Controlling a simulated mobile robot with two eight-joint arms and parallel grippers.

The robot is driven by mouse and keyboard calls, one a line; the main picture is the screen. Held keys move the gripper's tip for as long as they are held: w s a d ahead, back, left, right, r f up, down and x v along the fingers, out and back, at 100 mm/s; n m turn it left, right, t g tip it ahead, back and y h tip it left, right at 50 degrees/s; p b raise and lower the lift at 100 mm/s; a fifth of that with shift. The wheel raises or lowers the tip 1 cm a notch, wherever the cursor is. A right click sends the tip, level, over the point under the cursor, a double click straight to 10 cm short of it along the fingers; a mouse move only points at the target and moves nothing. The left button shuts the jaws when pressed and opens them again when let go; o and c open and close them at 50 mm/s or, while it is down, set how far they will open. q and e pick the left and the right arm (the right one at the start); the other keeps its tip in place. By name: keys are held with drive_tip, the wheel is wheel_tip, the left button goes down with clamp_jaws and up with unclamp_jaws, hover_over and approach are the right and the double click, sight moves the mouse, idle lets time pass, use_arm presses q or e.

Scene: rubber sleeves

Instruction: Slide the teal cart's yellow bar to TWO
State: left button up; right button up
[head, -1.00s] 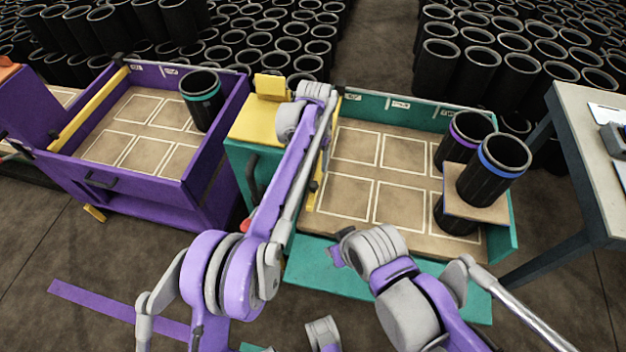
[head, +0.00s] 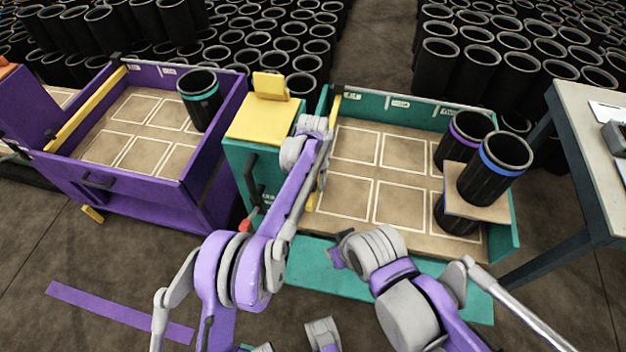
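The teal cart (head: 505,215) stands at centre right. Its yellow bar (head: 335,108) runs front to back at the bed's left end, and my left arm covers much of it. Small white labels (head: 400,103) sit along the cart's back rail, too small to read surely. My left gripper (head: 322,182) is at the bar, mostly hidden behind its own arm; its fingers and any contact cannot be made out. My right gripper (head: 336,257) is low over the cart's front edge, apart from the bar, its fingers too hidden to judge.
A purple-banded black sleeve (head: 462,140) and a blue-banded one (head: 487,180) on a brown board (head: 490,212) occupy the bed's right end. The outlined squares between are empty. A purple cart (head: 215,165) stands left, a workbench (head: 585,140) right.

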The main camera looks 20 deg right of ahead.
use_arm(q)
clamp_jaws()
idle(1.2)
